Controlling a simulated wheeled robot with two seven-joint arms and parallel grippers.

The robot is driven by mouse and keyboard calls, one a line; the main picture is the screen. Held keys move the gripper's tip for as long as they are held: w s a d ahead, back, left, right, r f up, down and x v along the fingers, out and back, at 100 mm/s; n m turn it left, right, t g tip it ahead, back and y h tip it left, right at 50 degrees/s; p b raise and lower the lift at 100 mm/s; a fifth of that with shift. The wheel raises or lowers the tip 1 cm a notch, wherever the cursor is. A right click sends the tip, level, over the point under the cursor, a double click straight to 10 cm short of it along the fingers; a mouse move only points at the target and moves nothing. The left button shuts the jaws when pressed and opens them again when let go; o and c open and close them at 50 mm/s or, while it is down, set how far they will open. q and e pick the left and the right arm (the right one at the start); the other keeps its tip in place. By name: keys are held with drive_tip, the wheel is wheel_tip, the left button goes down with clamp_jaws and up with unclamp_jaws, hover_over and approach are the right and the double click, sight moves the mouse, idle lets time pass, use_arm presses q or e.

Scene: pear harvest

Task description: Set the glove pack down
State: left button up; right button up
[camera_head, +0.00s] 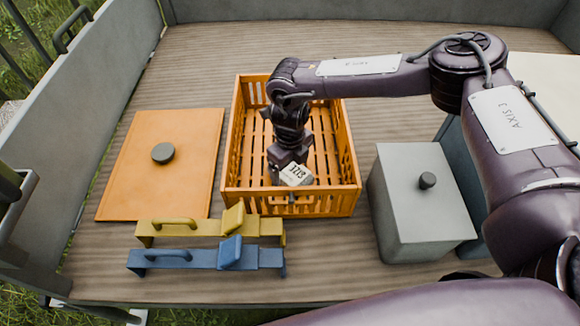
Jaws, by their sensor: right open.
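My right gripper (291,196) points down into the orange slatted crate (342,203), near its front wall. The gripper is open, and its fingertips are partly hidden by its own body and the crate's front wall. A small white face with dark print shows at the gripper. I cannot tell whether it is a label on my gripper or part of the glove pack. No glove pack can be made out for certain. My left gripper is not in view.
An orange flat lid (187,180) with a dark knob lies left of the crate. Yellow (190,229) and blue (205,258) handled tools lie in front. A grey lidded box (420,200) stands right. The ribbed truck bed (200,55) is clear behind the crate.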

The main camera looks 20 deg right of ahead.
sight(290, 170)
wheel_tip(290, 170, up, 11)
drive_tip(key=shift+r, duration=0.2)
idle(0.5)
